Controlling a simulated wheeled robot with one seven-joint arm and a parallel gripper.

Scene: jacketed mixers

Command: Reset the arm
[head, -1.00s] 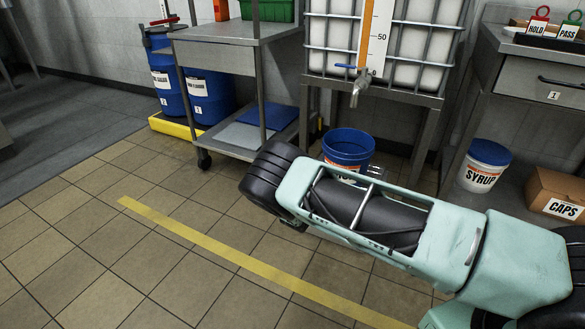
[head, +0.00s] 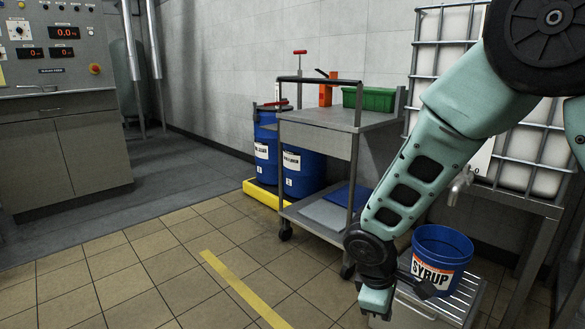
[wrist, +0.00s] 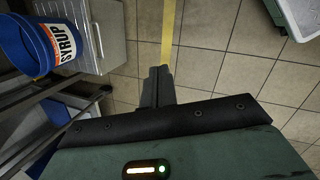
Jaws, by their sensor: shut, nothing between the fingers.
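My gripper (wrist: 159,72) shows in the wrist view with its two dark fingers together and nothing between them. Its fingertips point over tiled floor, apart from any object. In the head view my arm reaches down from the upper right, with its lower end beside the blue SYRUP bucket (head: 452,264). The fingers cannot be clearly made out there. The bucket stands upright and open on a metal drip tray (head: 470,297), and also shows at the upper left of the wrist view (wrist: 42,52).
A grey cart (head: 330,143) with a green bin (head: 370,99) stands left of my arm. Behind it are blue drums (head: 302,172) on a yellow base. A caged white tank (head: 455,62) is at the right. Tiled floor with a yellow line (head: 240,287) is open at front left.

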